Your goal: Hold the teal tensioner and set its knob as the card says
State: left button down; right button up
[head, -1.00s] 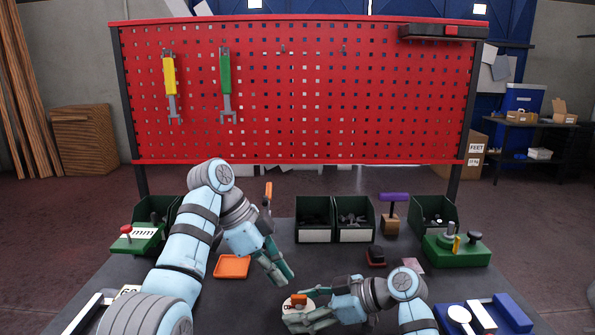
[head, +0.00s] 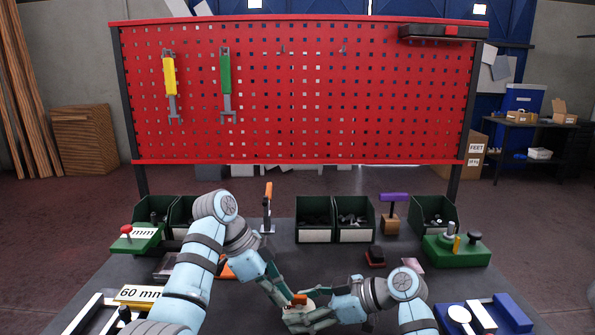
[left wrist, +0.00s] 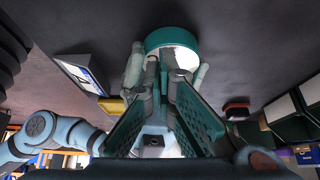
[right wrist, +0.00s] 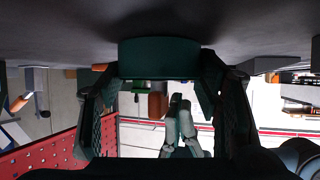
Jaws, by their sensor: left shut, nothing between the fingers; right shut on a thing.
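The teal tensioner is a short round drum with a pale face in the left wrist view (left wrist: 172,38), and its dark teal side fills the top middle of the right wrist view (right wrist: 158,58). My right gripper (head: 312,316) is shut on the drum, a finger at each side.
A yellow 60 mm block (head: 140,294) is at the front left. Green bins (head: 315,218) line the back.

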pick_arm(q)
jog(key=shift+a, duration=0.25)
jog(key=shift+r, duration=3.5)
jog(key=shift+d+f, duration=0.2)
jog(key=shift+f, duration=3.3)
jog(key=shift+d, duration=0.15)
